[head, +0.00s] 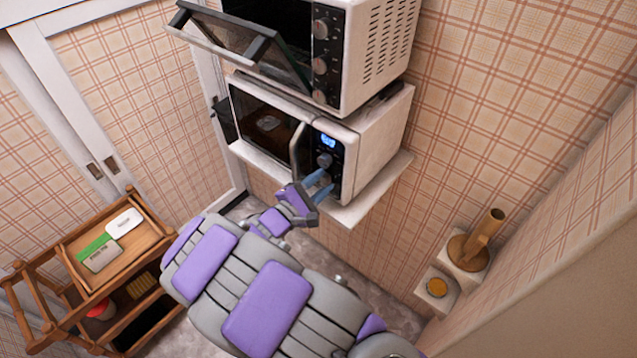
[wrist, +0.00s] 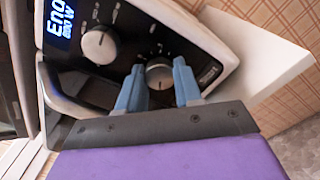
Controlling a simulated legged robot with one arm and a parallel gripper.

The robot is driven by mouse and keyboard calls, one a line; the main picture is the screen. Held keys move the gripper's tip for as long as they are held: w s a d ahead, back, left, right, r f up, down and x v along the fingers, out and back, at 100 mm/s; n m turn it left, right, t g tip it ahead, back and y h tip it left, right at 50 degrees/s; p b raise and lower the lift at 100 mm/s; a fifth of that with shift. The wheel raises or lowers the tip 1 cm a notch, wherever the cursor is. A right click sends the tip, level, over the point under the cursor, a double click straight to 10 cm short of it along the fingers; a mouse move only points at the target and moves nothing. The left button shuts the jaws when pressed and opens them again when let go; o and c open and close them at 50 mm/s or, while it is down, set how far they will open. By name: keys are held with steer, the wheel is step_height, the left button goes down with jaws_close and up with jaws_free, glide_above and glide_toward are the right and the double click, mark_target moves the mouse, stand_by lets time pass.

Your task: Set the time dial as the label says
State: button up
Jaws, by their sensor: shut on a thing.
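The white microwave (head: 375,140) sits on a wall shelf, with a lit blue display (head: 327,140) and two dials on its dark panel. The wrist view shows the display (wrist: 61,22) reading something like "End" and "800 W". The upper dial (wrist: 99,45) stands free. My gripper (wrist: 157,80) has its blue fingers on either side of the lower dial (wrist: 159,73), shut on it. The head view shows my gripper (head: 319,184) at the panel's lower part. A green-and-white card (head: 99,253) and a white card (head: 124,223) lie on the cart; their print is too small to read.
A toaster oven (head: 365,45) with its door hanging open stands on top of the microwave. The shelf (head: 370,192) juts out below. A wooden cart (head: 150,250) stands at left; wall blocks with a brown holder (head: 478,240) are at right.

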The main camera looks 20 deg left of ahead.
steer(key=shift+r+n+p, duration=0.1)
steer(key=shift+n+p, duration=0.2)
steer(key=shift+p, duration=0.15)
steer(key=shift+p, duration=0.45)
steer(key=n+p, duration=0.2)
steer(key=p, duration=0.1)
steer(key=shift+r+n, duration=0.1)
steer(key=shift+n, duration=0.3)
steer(key=n+p, duration=0.2)
steer(key=p, duration=0.1)
steer(key=shift+n+p, duration=0.3)
steer(key=shift+p, duration=0.05)
steer(key=n+p, duration=0.2)
steer(key=shift+n, duration=0.4)
steer(key=n+p, duration=0.2)
steer(key=n, duration=0.1)
steer(key=shift+a+n, duration=0.1)
steer(key=shift+n, duration=0.2)
steer(key=n+p, duration=0.1)
steer(key=n, duration=0.4)
steer(key=n+p, duration=0.1)
steer(key=n, duration=0.5)
steer(key=shift+w+a, duration=0.1)
steer(key=shift+a, duration=0.05)
steer(key=shift+n, duration=0.3)
